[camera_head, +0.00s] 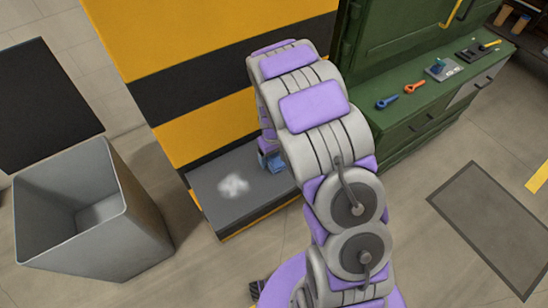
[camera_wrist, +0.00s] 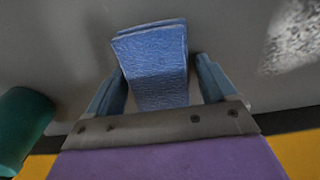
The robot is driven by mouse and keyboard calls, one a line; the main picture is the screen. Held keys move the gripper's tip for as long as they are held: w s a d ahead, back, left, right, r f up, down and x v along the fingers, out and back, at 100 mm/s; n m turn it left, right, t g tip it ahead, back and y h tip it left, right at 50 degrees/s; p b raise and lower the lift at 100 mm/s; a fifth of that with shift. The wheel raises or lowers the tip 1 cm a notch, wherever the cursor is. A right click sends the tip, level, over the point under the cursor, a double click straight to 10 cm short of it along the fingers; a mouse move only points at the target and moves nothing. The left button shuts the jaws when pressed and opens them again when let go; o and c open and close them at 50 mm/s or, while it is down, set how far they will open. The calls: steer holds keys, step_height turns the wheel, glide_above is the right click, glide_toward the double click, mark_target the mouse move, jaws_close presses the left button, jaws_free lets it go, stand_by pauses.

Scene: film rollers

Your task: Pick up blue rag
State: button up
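The blue rag (camera_wrist: 152,72) is folded, with its layered edge at the top in the wrist view, over a grey surface. My gripper (camera_wrist: 160,67) is open, with one blue-grey finger on each side of the rag. A gap shows between the rag and the right finger; the left finger is very close to it, and I cannot tell if it touches. In the head view my arm reaches down to the grey ledge (camera_head: 212,203) of the yellow-and-black unit. A small blue patch shows beside the arm there; I cannot tell if it is rag or finger.
A whitish smear (camera_head: 233,185) marks the ledge. A green rounded object (camera_wrist: 22,128) lies at the left in the wrist view. An open grey bin (camera_head: 140,205) stands left of the ledge. A green bench (camera_head: 400,128) with tools (camera_head: 387,102) is at the right.

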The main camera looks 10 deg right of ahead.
mark_target(274, 155)
steer(key=c, duration=0.8)
steer(key=shift+r, duration=0.85)
step_height(274, 155, up, 2)
steer(key=shift+r+p, duration=0.1)
steer(key=shift+p, duration=0.5)
steer(key=s, duration=0.5)
steer(key=s+p, duration=0.1)
steer(key=s, duration=0.4)
steer(key=s+r+p, duration=0.1)
steer(key=s, duration=0.5)
steer(key=shift+d+r, duration=0.1)
